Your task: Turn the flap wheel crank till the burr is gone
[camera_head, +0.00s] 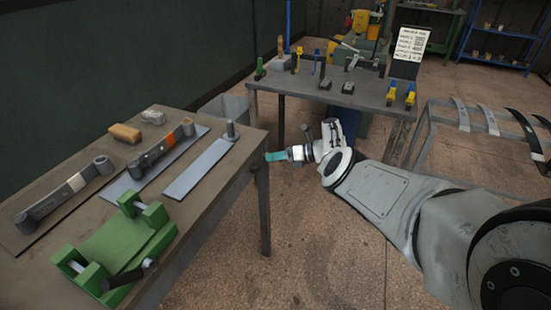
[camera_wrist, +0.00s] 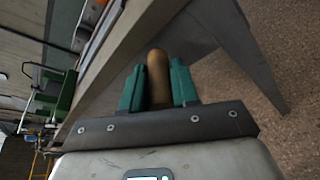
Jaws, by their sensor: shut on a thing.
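My gripper (camera_head: 275,156) reaches the right edge of the near workbench, below its top corner. In the wrist view its two teal fingers (camera_wrist: 158,88) are shut on a brown rounded handle (camera_wrist: 158,66), which looks like the crank's grip. The handle stands between the fingers, close to the bench edge. In the head view the handle is hidden by my gripper and the bench. I cannot make out the flap wheel or the burr in either view.
A second bench (camera_head: 300,93) with tools stands behind. A rack with curved leaves (camera_head: 478,125) stands right. Floor between is clear.

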